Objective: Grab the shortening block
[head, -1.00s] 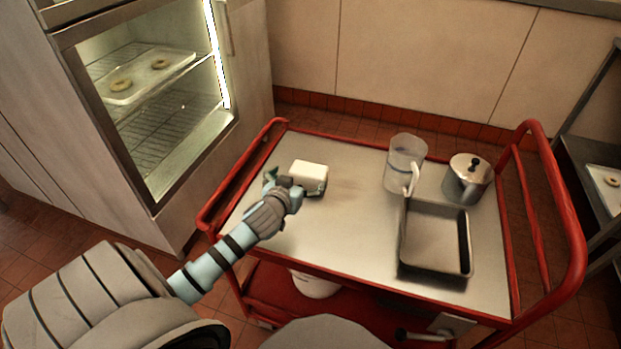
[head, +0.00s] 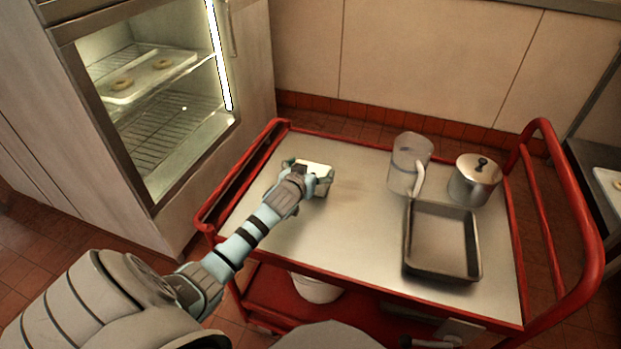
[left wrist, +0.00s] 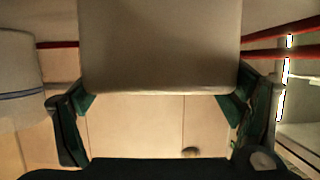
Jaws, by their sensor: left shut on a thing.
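The white shortening block (head: 314,168) is at the left part of the metal cart top, partly hidden by my gripper in the head view. In the left wrist view the pale block (left wrist: 160,45) fills the upper middle, between the two fingers. My left gripper (head: 309,178) is shut on the block; its green-tipped fingers (left wrist: 160,103) touch the block's two sides. Whether the block rests on the cart top or is slightly raised I cannot tell. My right gripper is not in view.
A clear measuring jug (head: 405,170), a lidded metal pot (head: 474,180) and an empty dark baking pan (head: 443,274) stand on the right of the red-railed cart (head: 350,229). The cart's middle is clear. A lit cabinet (head: 160,110) with a doughnut tray stands at left.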

